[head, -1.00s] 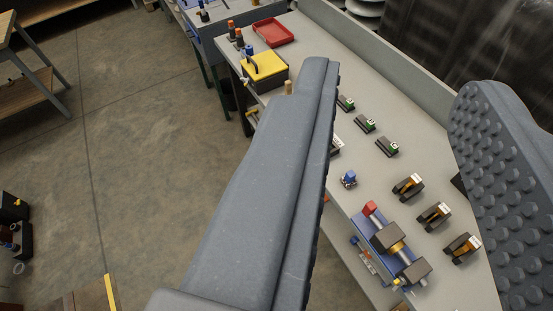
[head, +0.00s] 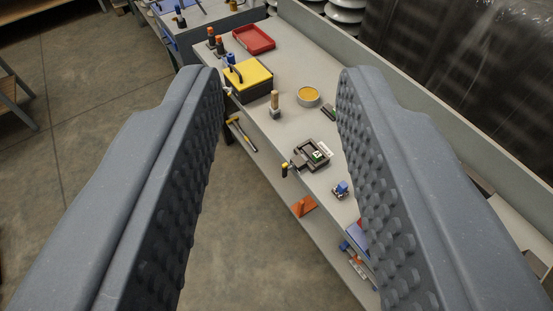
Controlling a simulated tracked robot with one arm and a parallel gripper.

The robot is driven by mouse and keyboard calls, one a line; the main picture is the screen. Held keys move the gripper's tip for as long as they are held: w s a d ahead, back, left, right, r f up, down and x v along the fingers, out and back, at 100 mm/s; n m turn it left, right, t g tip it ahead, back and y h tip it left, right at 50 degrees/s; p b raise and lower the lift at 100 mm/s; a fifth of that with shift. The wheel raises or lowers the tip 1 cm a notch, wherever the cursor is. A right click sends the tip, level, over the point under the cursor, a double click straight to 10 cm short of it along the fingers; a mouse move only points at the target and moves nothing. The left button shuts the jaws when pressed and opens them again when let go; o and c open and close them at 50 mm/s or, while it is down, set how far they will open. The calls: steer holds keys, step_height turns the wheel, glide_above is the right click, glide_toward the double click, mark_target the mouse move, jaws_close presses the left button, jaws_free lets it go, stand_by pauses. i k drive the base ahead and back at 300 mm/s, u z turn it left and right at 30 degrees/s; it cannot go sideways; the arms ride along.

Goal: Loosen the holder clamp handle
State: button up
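On the grey bench (head: 290,120) stand a yellow-topped box (head: 249,74), a red tray (head: 254,40), a yellow-filled round dish (head: 308,96), a wooden-handled tool (head: 275,104) and a small blue part (head: 341,189). A hammer (head: 241,134) and an orange piece (head: 303,206) lie below.

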mark_target(285, 168)
steer(key=i, duration=0.9)
steer(key=z, duration=0.05)
